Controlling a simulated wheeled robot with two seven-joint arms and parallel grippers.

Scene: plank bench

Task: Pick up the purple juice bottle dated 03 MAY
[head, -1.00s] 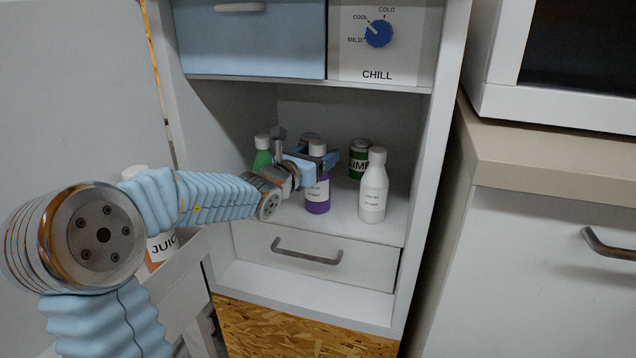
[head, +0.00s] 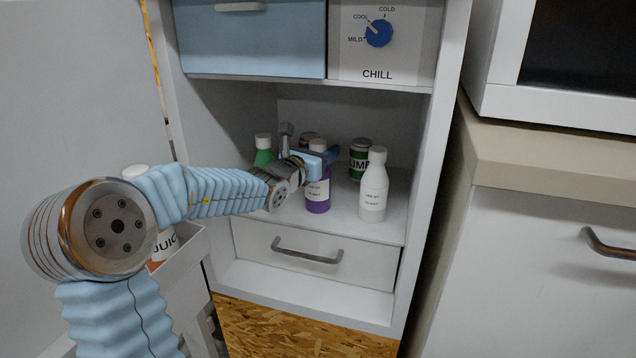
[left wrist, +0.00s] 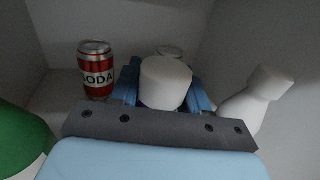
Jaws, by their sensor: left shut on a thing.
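The purple juice bottle (head: 318,194) with a white cap and white label stands upright on the fridge shelf. The label print is too small to read. My left gripper (head: 322,156) is shut on the bottle near its top. In the left wrist view the bottle's white cap (left wrist: 166,83) shows between the two blue fingers of my left gripper (left wrist: 164,92). My right gripper is in neither view.
A white bottle (head: 373,188) stands close on the right, a green bottle (head: 263,152) on the left. A LIME can (head: 360,158) is behind, and a red SODA can (left wrist: 96,70) shows in the wrist view. A JUICE bottle (head: 163,246) sits in the door rack.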

